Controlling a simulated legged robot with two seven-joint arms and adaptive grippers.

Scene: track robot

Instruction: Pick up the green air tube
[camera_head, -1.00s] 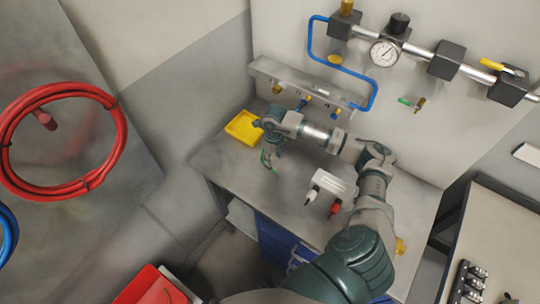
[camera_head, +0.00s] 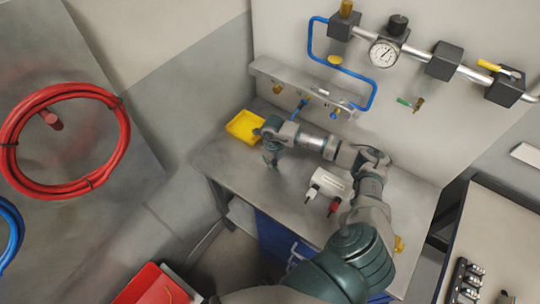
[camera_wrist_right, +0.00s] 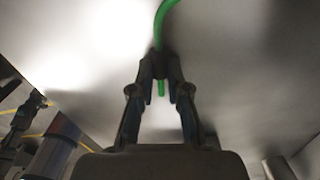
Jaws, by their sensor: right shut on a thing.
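My right gripper (camera_head: 271,162) points down over the left part of the metal workbench (camera_head: 240,175), just right of the yellow tray (camera_head: 245,126). In the right wrist view the gripper (camera_wrist_right: 160,75) is shut on the green air tube (camera_wrist_right: 161,20). The tube passes between the fingertips: a short end (camera_wrist_right: 161,88) sticks out on the palm side, and the rest curves up out of the picture. In the head view the held tube is mostly hidden by the gripper. My left gripper is not in view.
A white block with a white and a red plug (camera_head: 332,187) stands on the bench below my right forearm. Behind are a wall rail (camera_head: 300,88) with fittings, a blue pipe (camera_head: 312,42) and a gauge (camera_head: 384,54). A red hose coil (camera_head: 20,105) hangs at left. The bench front is clear.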

